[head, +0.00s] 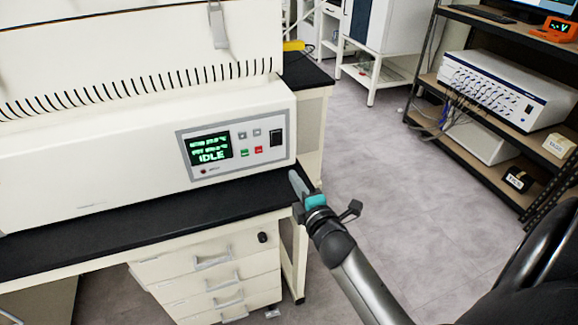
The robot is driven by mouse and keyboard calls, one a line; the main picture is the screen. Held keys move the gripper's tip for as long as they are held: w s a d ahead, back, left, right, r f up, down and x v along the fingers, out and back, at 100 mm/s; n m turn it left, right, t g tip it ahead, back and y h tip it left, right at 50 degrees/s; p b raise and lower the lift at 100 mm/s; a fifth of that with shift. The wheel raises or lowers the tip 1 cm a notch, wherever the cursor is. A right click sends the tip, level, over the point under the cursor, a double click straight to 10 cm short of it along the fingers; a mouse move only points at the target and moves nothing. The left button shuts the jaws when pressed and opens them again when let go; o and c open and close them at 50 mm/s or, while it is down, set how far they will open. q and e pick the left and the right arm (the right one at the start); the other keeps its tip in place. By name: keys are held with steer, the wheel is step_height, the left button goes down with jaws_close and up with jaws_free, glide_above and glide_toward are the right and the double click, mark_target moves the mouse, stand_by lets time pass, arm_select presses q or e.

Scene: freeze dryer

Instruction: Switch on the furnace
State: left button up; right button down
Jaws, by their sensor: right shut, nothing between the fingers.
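The furnace (80,160) is a large white unit with a slotted upper body, standing on a black-topped bench at the left. Its grey-framed control panel (230,168) is at the right end of its front. The display (211,149) is lit green and reads IDLE. Right of it are two small grey buttons, a green button (244,153) and a red button (259,150). A black switch (276,138) is at the panel's right. My right gripper (294,178) is shut and empty, just below and right of the panel, apart from the buttons. My left gripper is out of view.
The black bench top (150,212) has a narrow free strip before the furnace. White drawers (210,275) are below it. A shelf rack (480,165) with a cabled white instrument (510,90) stands at the right. Open grey floor (370,185) lies between.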

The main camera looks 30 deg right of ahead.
steer(key=shift+f+v, duration=0.15)
steer(key=shift+v, duration=0.6)
steer(key=shift+f+v, duration=0.15)
steer(key=shift+v, duration=0.55)
